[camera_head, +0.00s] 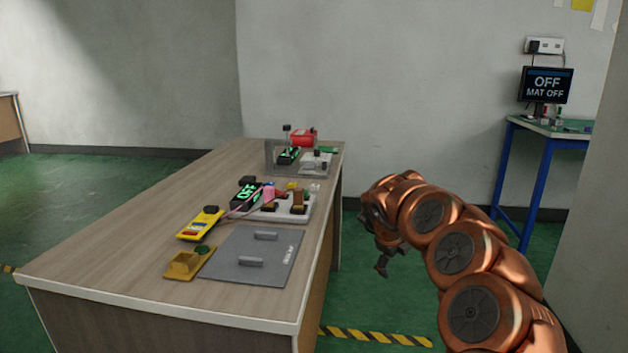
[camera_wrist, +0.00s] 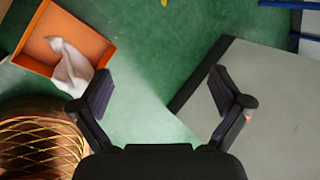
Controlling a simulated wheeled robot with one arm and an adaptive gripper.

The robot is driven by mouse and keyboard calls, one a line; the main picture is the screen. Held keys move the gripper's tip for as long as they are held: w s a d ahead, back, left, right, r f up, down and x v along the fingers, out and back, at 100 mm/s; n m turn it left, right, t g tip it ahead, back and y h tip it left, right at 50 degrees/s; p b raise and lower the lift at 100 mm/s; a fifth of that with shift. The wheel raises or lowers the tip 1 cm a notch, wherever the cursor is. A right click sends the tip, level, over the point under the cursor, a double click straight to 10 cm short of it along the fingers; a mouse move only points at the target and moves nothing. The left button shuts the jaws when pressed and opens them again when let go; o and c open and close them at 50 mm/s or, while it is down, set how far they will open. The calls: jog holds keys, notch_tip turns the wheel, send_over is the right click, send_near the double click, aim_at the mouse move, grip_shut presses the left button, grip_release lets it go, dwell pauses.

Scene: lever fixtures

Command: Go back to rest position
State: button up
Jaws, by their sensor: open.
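My gripper (camera_head: 382,250) hangs beside the right side of the wooden table (camera_head: 130,245), over the green floor, at the end of my copper-coloured arm. In the wrist view my gripper (camera_wrist: 160,95) has its two dark fingers spread wide apart with nothing between them. Below the fingers there is green floor and part of a grey surface. The gripper touches nothing that I can see.
The table holds a grey mat (camera_head: 228,255), a yellow device (camera_head: 200,224), a white lever fixture (camera_head: 285,208) and a red box (camera_head: 303,137). A blue-legged bench (camera_head: 546,130) carries an "OFF MAT OFF" screen (camera_head: 546,86). An orange tray (camera_wrist: 35,58) holds white cloth (camera_wrist: 70,68).

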jog(key=w+a+r+n+t+y+p, duration=0.1)
jog(key=w+r+n+t+p, duration=0.15)
jog(key=r, duration=0.75)
jog(key=w+a+r+n+t+p, duration=0.1)
jog(key=a+r+n+t+p, duration=0.15)
jog(key=r, duration=0.75)
jog(key=w+a+r+n+t+y+p, duration=0.1)
jog(key=w+r+n+t+p, duration=0.2)
jog(key=r, duration=0.7)
jog(key=s+a+r+n+y+p, duration=0.9)
jog(key=s+a+r+n, duration=0.2)
jog(key=s+a+r, duration=0.35)
jog(key=s+a+f+n+g+p, duration=0.1)
jog(key=s+f+n+g+p, duration=0.3)
jog(key=s, duration=0.6)
jog(key=s+a+f+n+g+p, duration=0.1)
jog(key=s+f+n+g+p, duration=0.25)
jog(key=s, duration=0.55)
jog(key=s+d+f+g+h+p, duration=0.3)
jog(key=s+d, duration=0.6)
jog(key=s, duration=0.4)
jog(key=s+d+f+n+g+h+p, duration=0.1)
jog(key=s+d+g+h+p, duration=0.3)
jog(key=s+d, duration=0.4)
jog(key=s+f+p, duration=0.1)
jog(key=s, duration=0.3)
jog(key=shift+s+d+f, duration=0.35)
jog(key=shift+d+f, duration=0.05)
